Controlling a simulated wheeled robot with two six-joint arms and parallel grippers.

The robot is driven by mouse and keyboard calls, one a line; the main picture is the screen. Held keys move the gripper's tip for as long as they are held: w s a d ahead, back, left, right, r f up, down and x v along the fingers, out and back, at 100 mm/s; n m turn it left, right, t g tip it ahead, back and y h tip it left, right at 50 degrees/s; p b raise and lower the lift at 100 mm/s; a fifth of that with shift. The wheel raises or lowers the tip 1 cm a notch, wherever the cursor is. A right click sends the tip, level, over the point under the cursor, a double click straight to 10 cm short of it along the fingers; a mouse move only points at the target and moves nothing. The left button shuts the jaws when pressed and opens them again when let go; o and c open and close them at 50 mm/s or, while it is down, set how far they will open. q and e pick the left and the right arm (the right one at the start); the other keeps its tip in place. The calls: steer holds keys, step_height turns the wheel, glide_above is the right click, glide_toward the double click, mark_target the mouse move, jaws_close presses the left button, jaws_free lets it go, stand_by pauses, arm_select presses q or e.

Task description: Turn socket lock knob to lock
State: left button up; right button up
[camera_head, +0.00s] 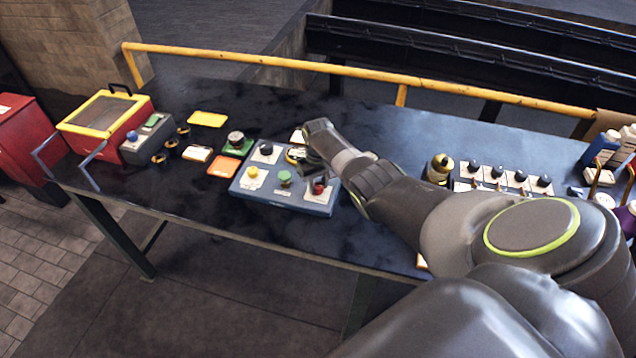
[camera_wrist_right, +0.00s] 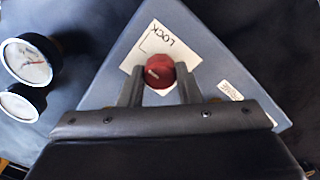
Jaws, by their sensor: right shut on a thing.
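The red socket lock knob (camera_head: 319,186) stands on a white plate at the right end of a blue control panel (camera_head: 300,205). In the right wrist view the knob (camera_wrist_right: 160,72) sits between my right gripper's two fingers (camera_wrist_right: 159,84), which are shut on its sides. A white plate marked LOCK (camera_wrist_right: 165,38) shows beyond the knob. A short pale mark on the knob's top slants toward the left. In the head view my right gripper (camera_head: 316,172) reaches down over the knob and partly covers the panel. My left gripper is not in view.
The panel also carries a yellow knob (camera_head: 252,174), a green knob (camera_head: 284,178) and a black knob (camera_head: 266,149). Two round gauges (camera_wrist_right: 28,62) stand close to the panel in the wrist view. A yellow rail (camera_head: 270,65) runs along the table's back.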

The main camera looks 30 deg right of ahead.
mark_target(318, 185)
steer(key=shift+r, duration=0.1)
steer(key=o, duration=1)
steer(key=shift+c, duration=0.2)
steer(key=shift+r, duration=0.35)
step_height(318, 185, up, 5)
steer(key=shift+f+p, duration=0.2)
steer(key=shift+p, duration=0.25)
step_height(318, 185, up, 12)
steer(key=b, duration=0.2)
